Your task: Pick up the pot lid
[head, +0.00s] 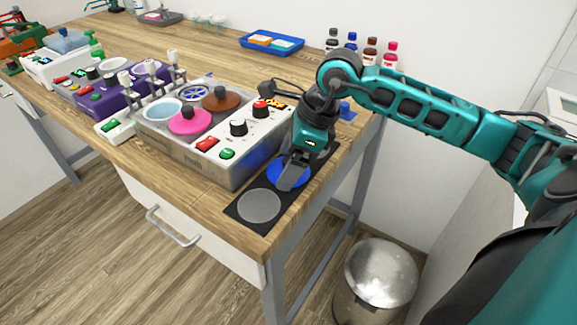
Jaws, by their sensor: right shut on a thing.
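My right gripper (292,176) points down over the black mat (240,212) at the table's front right corner. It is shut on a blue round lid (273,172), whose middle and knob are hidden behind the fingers. I cannot tell whether the lid touches the mat. A pink lid (180,125) and a brown lid (216,104), both with dark knobs, lie on top of the grey cooker-like box (190,157), left of the gripper. My left gripper is not in view.
A pale grey disc (259,206) lies on the mat in front of the gripper. The box's panel has knobs and red and green switches (207,143). Several bottles (370,50) and a blue tray (272,43) stand behind. A metal bin (378,275) stands on the floor.

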